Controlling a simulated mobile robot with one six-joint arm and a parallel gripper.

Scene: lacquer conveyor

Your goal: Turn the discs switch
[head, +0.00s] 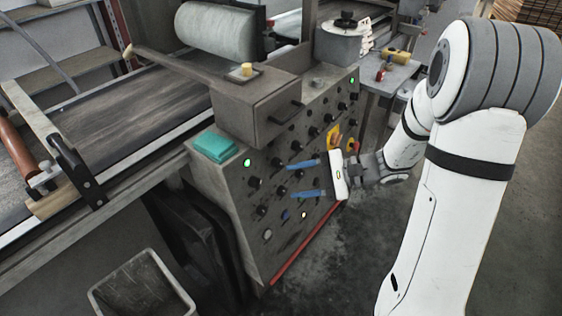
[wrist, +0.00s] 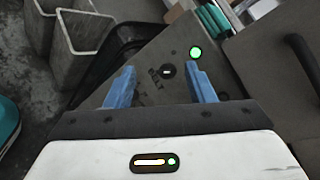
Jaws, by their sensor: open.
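The control panel (head: 290,220) is a grey sloped face with several dark knobs and lit lamps. My gripper (head: 290,180) is in front of its left part, its two blue fingers apart and pointing at the panel. In the wrist view, a dark round switch (wrist: 166,72) with a pale mark shows between the open fingertips. Its lettering seems to read "BELT". A green lamp (wrist: 195,52) glows beside it. No finger visibly touches this switch. I cannot read which knob is labelled discs in the head view.
A teal block (head: 214,146) lies on the panel's left top. A box with a handle (head: 262,112) juts out above the knobs. The conveyor belt (head: 120,110) runs at left. A grey bin (head: 143,285) stands on the floor below. Open floor lies right of the panel.

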